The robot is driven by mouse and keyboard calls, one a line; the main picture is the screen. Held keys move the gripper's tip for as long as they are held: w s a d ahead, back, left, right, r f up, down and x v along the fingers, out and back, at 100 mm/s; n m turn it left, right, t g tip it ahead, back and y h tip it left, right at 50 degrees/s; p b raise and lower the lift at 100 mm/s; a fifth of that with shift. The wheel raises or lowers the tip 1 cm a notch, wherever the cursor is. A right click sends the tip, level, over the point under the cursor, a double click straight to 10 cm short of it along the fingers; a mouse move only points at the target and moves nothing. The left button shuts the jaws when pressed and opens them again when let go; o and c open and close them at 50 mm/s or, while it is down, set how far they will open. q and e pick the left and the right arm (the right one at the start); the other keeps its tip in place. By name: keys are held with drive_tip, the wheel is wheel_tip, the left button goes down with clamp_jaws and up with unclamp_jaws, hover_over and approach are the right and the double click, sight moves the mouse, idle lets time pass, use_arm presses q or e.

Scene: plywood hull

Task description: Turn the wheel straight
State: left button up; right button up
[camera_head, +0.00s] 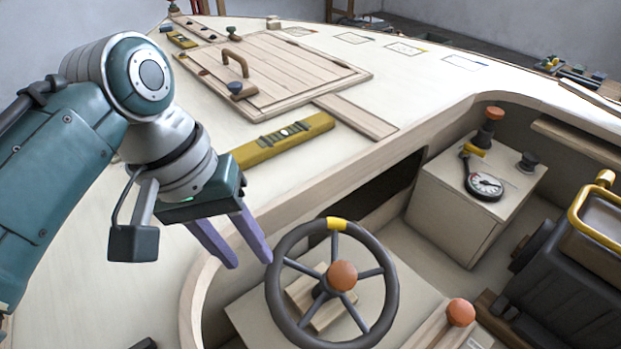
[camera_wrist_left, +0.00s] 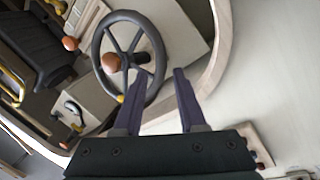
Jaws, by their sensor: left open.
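The steering wheel (camera_head: 391,287) is dark with several spokes, an orange-brown knob (camera_head: 342,275) at its middle and a yellow mark (camera_head: 336,224) at the top of its rim, slightly right of centre. My left gripper (camera_head: 251,259) is open and empty, its purple fingers just left of the rim's upper left side, seemingly apart from it. In the left wrist view the wheel (camera_wrist_left: 97,50) lies beyond and left of the open fingers (camera_wrist_left: 154,88), with its yellow mark (camera_wrist_left: 121,98) at the lower rim. My right gripper is not in view.
A yellow level (camera_head: 283,139) lies on the pale deck behind the gripper. A box with a gauge (camera_head: 484,186) stands right of the wheel. Another orange knob (camera_head: 461,312) is at the lower right, near a dark seat (camera_head: 570,265). The cockpit edge curves around the wheel.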

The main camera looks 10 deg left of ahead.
sight(270, 289)
use_arm(q)
drive_tip(key=b+x, duration=0.4)
drive_tip(key=x, duration=0.5)
drive_tip(key=shift+s+f, duration=0.1)
drive_tip(key=shift+f, duration=0.05)
clamp_jaws()
idle(1.1)
